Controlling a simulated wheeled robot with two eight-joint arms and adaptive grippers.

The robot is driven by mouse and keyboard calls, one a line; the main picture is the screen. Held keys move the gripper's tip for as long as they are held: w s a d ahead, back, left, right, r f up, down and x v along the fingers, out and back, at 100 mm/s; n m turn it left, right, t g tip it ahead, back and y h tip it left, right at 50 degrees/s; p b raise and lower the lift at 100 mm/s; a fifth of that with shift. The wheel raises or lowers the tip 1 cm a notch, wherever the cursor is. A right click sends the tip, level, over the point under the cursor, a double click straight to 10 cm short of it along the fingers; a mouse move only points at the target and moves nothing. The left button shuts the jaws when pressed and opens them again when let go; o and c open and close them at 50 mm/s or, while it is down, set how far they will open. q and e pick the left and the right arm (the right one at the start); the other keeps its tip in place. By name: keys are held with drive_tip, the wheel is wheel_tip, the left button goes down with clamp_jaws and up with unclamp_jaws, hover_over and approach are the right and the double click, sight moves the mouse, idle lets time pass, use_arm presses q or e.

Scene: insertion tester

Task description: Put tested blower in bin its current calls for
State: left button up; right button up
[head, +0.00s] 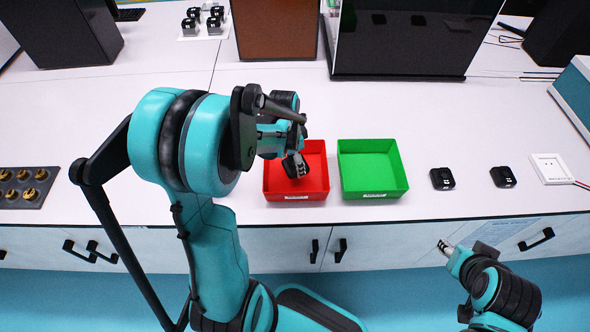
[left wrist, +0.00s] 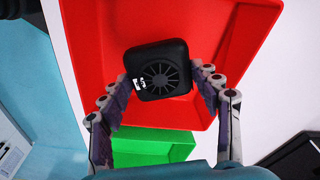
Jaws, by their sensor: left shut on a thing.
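A black square blower (left wrist: 158,70) with a round fan grille and a small white label is between the fingers of my left gripper (left wrist: 160,88), which is shut on it. The blower is over the red bin (left wrist: 95,30) in the left wrist view. In the head view my left gripper (head: 296,166) reaches over the red bin (head: 312,188), and the blower shows dark there. The green bin (head: 372,168) stands just right of the red one and looks empty. My right gripper (head: 444,247) is in front of the bench; its opening is too small to tell.
Two more black blowers (head: 442,178) (head: 502,176) sit on the bench right of the green bin, near a white square device (head: 551,168). A dark tray with brass parts (head: 24,187) lies at the left. A dark monitor (head: 405,40) stands behind the bins.

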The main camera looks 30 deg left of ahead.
sight(294, 164)
use_arm(q)
wheel_tip(294, 164, down, 4)
drive_tip(key=shift+f+b, duration=0.1)
drive_tip(key=shift+b, duration=0.85)
drive_tip(key=shift+r, duration=0.2)
drive_tip(key=shift+f, duration=0.25)
drive_tip(key=o, duration=1.3)
drive_tip(key=shift+r, duration=0.1)
drive_tip(key=shift+c, duration=0.2)
drive_tip(key=shift+r, duration=0.1)
